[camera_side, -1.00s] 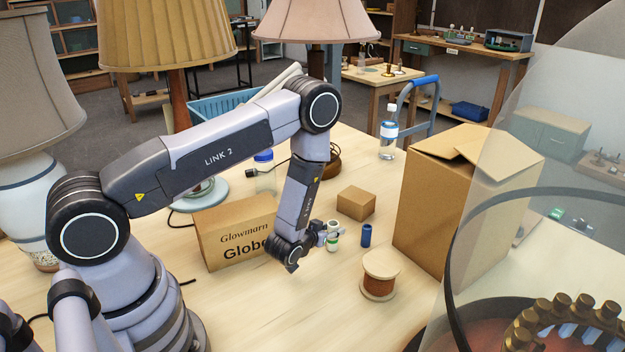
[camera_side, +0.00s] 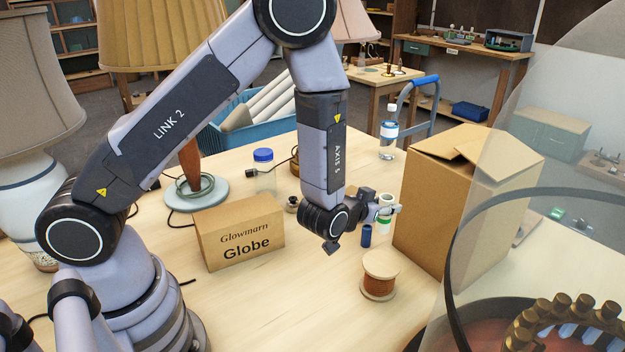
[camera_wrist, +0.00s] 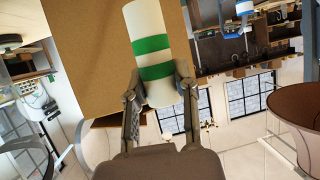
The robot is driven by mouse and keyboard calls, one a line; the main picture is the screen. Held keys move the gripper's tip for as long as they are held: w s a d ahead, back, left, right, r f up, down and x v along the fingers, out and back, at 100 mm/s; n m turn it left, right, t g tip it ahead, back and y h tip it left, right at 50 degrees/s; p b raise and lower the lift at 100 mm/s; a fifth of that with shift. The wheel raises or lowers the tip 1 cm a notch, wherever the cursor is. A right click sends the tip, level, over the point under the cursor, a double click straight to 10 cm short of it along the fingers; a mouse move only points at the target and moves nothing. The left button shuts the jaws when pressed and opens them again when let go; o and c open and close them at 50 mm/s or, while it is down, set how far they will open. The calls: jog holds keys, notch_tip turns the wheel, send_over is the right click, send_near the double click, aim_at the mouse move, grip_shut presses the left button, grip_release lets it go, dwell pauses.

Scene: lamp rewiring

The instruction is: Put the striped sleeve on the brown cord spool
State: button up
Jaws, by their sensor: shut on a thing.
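The striped sleeve, white with green bands, is held in my gripper (camera_wrist: 158,90); the sleeve (camera_wrist: 148,40) fills the top middle of the wrist view. In the side view my gripper (camera_side: 384,209) is shut on the sleeve (camera_side: 385,222), raised above the table beside the large cardboard box. The brown cord spool (camera_side: 379,282), with pale wooden end discs and brown cord, stands upright on the table, in front of and below my gripper. Nothing rests on its top disc.
A dark blue sleeve (camera_side: 366,236) stands just behind the spool. The tall open cardboard box (camera_side: 431,208) is close on the right. The Globe box (camera_side: 240,232) is on the left. A clear curved glass piece (camera_side: 540,190) covers the right foreground. The table's front middle is clear.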

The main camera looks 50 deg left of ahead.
jog(key=shift+s+d+f, duration=0.1)
jog(key=shift+d+f, duration=0.15)
jog(key=shift+f, duration=1)
jog(key=shift+s+d+f, duration=0.1)
jog(key=shift+d+f, duration=0.15)
jog(key=shift+f, duration=0.95)
jog(key=shift+d+f, duration=0.25)
jog(key=shift+f, duration=1)
jog(key=shift+f, duration=0.15)
jog(key=o, duration=0.8)
